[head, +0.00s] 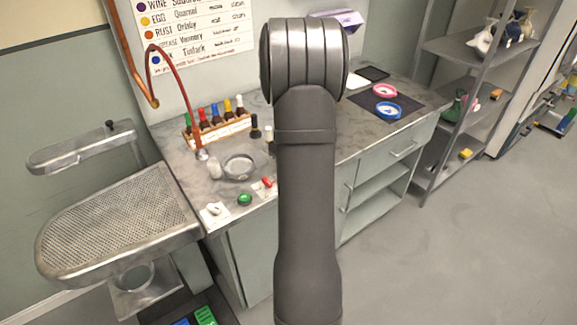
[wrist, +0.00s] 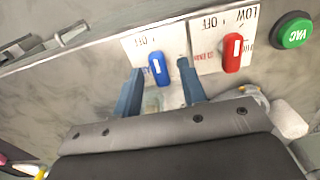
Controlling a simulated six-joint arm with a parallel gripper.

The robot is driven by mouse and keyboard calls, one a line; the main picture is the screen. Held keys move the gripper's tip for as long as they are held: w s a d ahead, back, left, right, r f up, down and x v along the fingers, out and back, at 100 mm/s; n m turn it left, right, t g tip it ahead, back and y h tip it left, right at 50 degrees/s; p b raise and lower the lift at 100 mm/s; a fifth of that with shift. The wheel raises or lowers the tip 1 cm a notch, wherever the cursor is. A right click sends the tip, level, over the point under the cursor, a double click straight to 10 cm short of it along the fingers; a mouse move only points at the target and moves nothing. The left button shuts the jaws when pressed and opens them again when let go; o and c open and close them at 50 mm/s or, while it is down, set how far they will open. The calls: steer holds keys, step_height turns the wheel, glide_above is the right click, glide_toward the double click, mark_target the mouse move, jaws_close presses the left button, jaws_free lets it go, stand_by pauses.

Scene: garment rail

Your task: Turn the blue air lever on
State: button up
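The blue air lever (wrist: 158,68) shows in the wrist view, a small rounded blue handle with a white stripe on a white label plate (wrist: 145,42) with OFF lettering. I cannot tell which setting it points to. My gripper (wrist: 161,72) is open, with one finger on each side of the blue lever in the picture. A gap shows between each finger and the lever, and I cannot tell how far the fingertips are from the panel. In the head view my arm covers the gripper and the blue lever.
A red lever (wrist: 233,52) on its own label plate sits just right of the blue one, then a green VAC button (wrist: 292,32). On the counter are a bottle rack (head: 217,126), a glass dish (head: 239,167) and a white item (head: 213,209). A perforated board (head: 120,225) stands left.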

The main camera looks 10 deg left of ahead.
jaws_close()
steer(key=shift+m, duration=0.4)
steer(key=m, duration=0.3)
steer(key=shift+m, duration=0.3)
steer(key=m, duration=0.4)
steer(key=shift+m, duration=0.3)
steer(key=m, duration=0.4)
steer(key=shift+m, duration=0.3)
steer(key=m, duration=0.4)
steer(key=shift+m, duration=0.3)
